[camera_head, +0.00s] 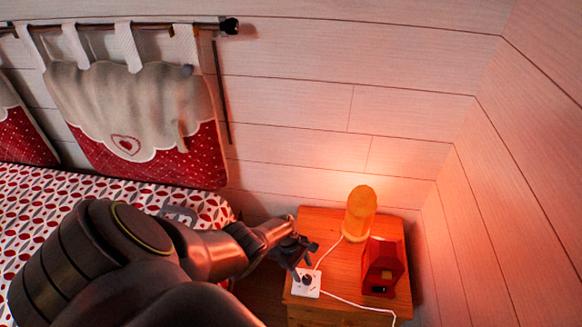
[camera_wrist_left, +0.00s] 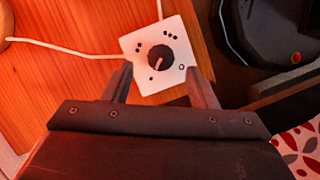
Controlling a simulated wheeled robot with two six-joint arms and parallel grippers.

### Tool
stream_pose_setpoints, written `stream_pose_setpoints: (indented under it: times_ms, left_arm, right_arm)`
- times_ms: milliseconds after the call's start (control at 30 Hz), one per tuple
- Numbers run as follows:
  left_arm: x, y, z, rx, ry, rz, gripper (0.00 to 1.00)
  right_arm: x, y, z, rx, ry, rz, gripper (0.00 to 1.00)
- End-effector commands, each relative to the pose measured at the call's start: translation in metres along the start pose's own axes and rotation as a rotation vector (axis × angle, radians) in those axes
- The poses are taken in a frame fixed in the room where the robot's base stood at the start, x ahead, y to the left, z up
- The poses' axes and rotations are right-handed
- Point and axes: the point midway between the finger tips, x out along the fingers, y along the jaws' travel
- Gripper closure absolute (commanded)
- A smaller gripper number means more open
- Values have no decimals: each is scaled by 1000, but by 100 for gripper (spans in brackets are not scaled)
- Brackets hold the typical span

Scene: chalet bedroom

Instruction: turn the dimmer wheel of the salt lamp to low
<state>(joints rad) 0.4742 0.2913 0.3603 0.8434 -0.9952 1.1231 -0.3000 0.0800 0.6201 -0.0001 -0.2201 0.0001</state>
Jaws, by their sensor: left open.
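The salt lamp (camera_head: 360,212) glows orange on the wooden nightstand. Its white square dimmer plate (camera_head: 301,292) lies near the nightstand's left front edge, with a black wheel (camera_head: 307,279) on top. In the left wrist view the wheel (camera_wrist_left: 160,58) sits mid-plate, and the plate (camera_wrist_left: 176,32) carries groups of black dots and a small ring. I cannot make out the wheel's pointer setting. My left gripper (camera_head: 300,262) is open above the dimmer; in the wrist view its fingers (camera_wrist_left: 161,84) flank the plate's near part, with the wheel beyond the fingertips, ungripped. My right gripper is not seen.
A red box-like object (camera_head: 384,264) stands right of the dimmer, in front of the lamp. White cords (camera_head: 345,302) run from the plate across the nightstand (camera_head: 330,318). The bed (camera_head: 40,215) with patterned cover lies left; plank walls (camera_head: 400,110) close off the back and right.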

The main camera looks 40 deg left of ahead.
Motion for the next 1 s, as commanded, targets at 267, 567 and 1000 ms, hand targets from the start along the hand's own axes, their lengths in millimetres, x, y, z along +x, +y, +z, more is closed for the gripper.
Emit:
stream_pose_setpoints:
  times_ms: [267,567,1000]
  left_arm:
    - [-59,-1,2,0,1,0,47]
    - [-114,0,0,0,2,1,47]
    - [-135,0,0,-1,1,-1,47]
  right_arm:
    - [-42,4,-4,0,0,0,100]
    - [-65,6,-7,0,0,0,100]
    - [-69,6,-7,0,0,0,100]
